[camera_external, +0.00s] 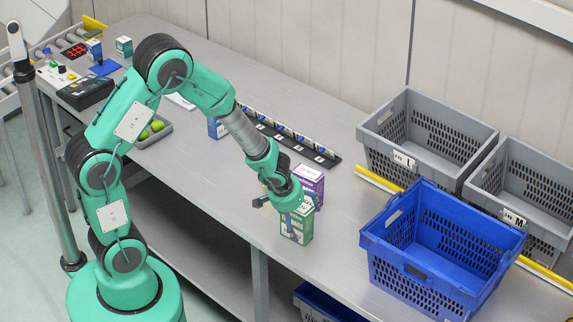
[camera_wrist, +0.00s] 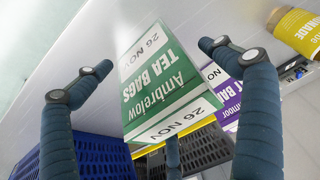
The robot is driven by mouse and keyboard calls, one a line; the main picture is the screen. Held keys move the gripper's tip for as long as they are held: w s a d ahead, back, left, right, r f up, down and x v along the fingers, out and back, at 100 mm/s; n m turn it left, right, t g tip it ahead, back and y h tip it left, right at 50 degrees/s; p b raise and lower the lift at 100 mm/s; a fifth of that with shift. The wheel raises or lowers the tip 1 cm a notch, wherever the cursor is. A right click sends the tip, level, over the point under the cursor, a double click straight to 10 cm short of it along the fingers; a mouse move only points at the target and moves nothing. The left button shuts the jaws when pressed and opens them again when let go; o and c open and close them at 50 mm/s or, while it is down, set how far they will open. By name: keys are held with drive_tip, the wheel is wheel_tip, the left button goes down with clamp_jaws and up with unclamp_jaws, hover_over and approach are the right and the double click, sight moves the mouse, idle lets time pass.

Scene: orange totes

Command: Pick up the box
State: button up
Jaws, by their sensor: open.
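A green and white tea bag box (camera_external: 297,237) stands on the grey table near its front edge, below my gripper (camera_external: 277,206). In the wrist view the green box (camera_wrist: 165,88) lies between the spread blue fingers of my gripper (camera_wrist: 155,56), with gaps at both sides. The gripper is open and not closed on the box. A purple and white box (camera_external: 312,178) stands just behind the green one, close to the gripper. It also shows in the wrist view (camera_wrist: 226,97), partly hidden by the right finger.
A blue crate (camera_external: 440,285) stands to the right, with grey crates (camera_external: 425,105) behind it. A black strip of small items (camera_external: 290,138) lies along the back. A yellow-labelled container (camera_wrist: 298,32) shows at the wrist view's upper right. Table left of the green box is clear.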

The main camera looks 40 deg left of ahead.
idle(0.5)
clamp_jaws()
